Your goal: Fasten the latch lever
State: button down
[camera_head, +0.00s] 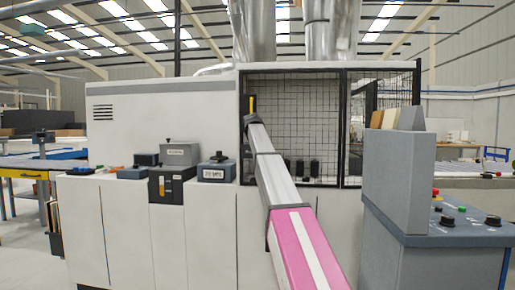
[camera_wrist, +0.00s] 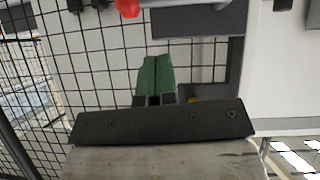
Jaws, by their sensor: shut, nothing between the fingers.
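In the wrist view my gripper (camera_wrist: 155,62) shows as two green fingers pressed together, empty, in front of the mesh. A red knob (camera_wrist: 127,8) and a grey bar (camera_wrist: 185,4) beside it show at the top edge, cut off by the frame. They look like part of the latch lever, but I cannot tell how the lever is set. The fingertips are apart from the knob in the picture. In the head view my arm reaches to the left post of the mesh guard (camera_head: 290,110); the fingers are not clear there.
A dark block (camera_wrist: 183,22) and a dark frame edge (camera_wrist: 235,72) lie close to the fingers. Beside the guard stands the white machine cabinet (camera_head: 165,110), with grey boxes (camera_head: 217,170) on a ledge. A control console (camera_head: 440,235) stands at the right.

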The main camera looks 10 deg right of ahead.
jog(key=v, duration=0.8)
jog(key=shift+s+d, duration=0.15)
jog(key=shift+d, duration=0.1)
jog(key=s+f+n+g+y, duration=0.15)
jog(key=s+f, duration=0.35)
jog(key=f, duration=0.9)
jog(key=s+a+f+g, duration=0.15)
jog(key=s+f, duration=0.25)
jog(key=f, duration=0.9)
jog(key=s+f+g, duration=0.2)
jog(key=s+f, duration=0.3)
jog(key=f, duration=0.9)
jog(key=s+a+f+n+g+y, duration=0.1)
jog(key=s+f+g, duration=0.4)
jog(key=s+f, duration=2.4)
jog(key=s+a+y, duration=0.1)
jog(key=s, duration=0.2)
jog(key=shift+f+g, duration=0.3)
jog(key=shift+s+n+y, duration=0.1)
jog(key=shift+n+y, duration=0.15)
